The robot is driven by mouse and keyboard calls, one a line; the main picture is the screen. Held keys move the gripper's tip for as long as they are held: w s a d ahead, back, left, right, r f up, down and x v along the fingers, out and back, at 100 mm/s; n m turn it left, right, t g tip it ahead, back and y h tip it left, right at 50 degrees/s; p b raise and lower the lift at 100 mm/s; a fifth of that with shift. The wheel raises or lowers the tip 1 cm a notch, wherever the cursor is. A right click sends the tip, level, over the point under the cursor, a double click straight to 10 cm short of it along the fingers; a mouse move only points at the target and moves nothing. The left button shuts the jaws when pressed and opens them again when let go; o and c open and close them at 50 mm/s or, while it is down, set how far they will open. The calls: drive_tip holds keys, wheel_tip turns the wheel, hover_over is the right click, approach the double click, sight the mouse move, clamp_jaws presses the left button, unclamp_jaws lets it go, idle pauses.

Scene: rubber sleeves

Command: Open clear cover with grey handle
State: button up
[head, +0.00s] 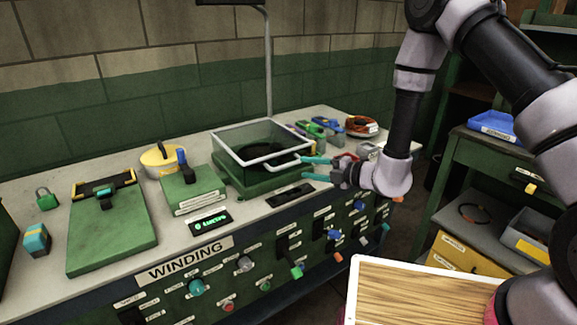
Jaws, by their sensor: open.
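The clear cover (232,147) has pale grey edges and sits over a green base (235,184) on the bench. A dark round thing shows inside it. It looks lowered, but I cannot tell if its front edge touches the base. Its grey handle (283,165) sticks out at the front right. My gripper (301,167) has teal fingers, spread apart and pointing left at the handle. The fingertips are at the handle's right end; whether they touch it or straddle it is not clear. No thing is held.
The bench (130,180) carries a green clipboard-like press (110,232), a green block with a blue lever (192,190), a yellow round pot (160,158) and a padlock (46,198). A thin post (268,75) stands behind the cover. Coloured tools (322,125) lie behind my gripper.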

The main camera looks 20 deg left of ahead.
sight(290, 165)
drive_tip(key=x, duration=0.7)
drive_tip(key=shift+w+a, duration=0.1)
drive_tip(key=shift+a, duration=0.25)
clamp_jaws()
idle(1.1)
